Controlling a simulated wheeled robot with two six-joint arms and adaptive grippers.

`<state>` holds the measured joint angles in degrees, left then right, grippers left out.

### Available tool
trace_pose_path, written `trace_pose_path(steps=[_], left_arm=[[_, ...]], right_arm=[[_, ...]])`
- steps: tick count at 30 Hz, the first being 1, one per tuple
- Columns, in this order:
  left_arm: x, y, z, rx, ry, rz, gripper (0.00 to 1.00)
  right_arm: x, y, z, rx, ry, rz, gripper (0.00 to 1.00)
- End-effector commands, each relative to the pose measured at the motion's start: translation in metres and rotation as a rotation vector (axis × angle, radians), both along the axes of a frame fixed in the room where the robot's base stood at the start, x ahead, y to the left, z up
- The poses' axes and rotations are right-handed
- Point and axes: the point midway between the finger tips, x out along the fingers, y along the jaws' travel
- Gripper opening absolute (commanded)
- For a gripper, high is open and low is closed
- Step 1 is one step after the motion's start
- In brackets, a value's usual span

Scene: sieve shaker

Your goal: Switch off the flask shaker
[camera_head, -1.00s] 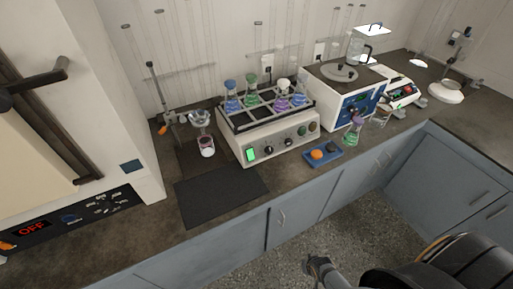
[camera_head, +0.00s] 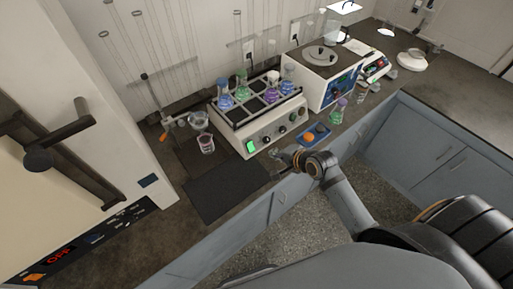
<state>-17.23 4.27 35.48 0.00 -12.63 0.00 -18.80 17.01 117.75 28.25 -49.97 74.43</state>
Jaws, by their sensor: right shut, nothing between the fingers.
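The flask shaker (camera_head: 262,133) is a white box with a dark rack on top holding several coloured flasks. My right gripper (camera_head: 275,158) is shut and empty in front of the shaker's panel, near the counter's front edge. It looks apart from the panel. My left gripper is not in view.
A blue tray (camera_head: 325,137) with an orange item lies right of my gripper. A black mat (camera_head: 215,190) lies at the left, with a funnel stand (camera_head: 165,110) behind it. A green flask (camera_head: 338,112) and a white-blue machine (camera_head: 322,85) stand to the right.

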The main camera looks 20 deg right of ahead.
Motion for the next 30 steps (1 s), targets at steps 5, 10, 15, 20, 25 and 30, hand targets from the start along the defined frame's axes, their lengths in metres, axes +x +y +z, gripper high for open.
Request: trace_pose_path(steps=[5, 10, 15, 20, 25, 30], left_arm=[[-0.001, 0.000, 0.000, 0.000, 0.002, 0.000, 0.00], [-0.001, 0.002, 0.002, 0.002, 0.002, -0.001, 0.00], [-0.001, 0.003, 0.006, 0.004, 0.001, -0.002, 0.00], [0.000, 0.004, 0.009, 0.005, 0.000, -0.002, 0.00], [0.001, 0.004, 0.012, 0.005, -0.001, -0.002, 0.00], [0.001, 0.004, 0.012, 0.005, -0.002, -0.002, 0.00]], right_arm=[[0.002, 0.000, -0.002, -0.001, 0.000, -0.001, 0.00], [0.017, 0.006, -0.014, 0.002, 0.000, -0.003, 0.00], [0.043, 0.015, -0.038, 0.001, 0.001, -0.001, 0.00], [0.067, 0.024, -0.061, 0.000, 0.001, -0.001, 0.00], [0.087, 0.032, -0.080, -0.002, 0.000, 0.001, 0.00], [0.098, 0.035, -0.090, -0.003, 0.000, 0.000, 0.00]])
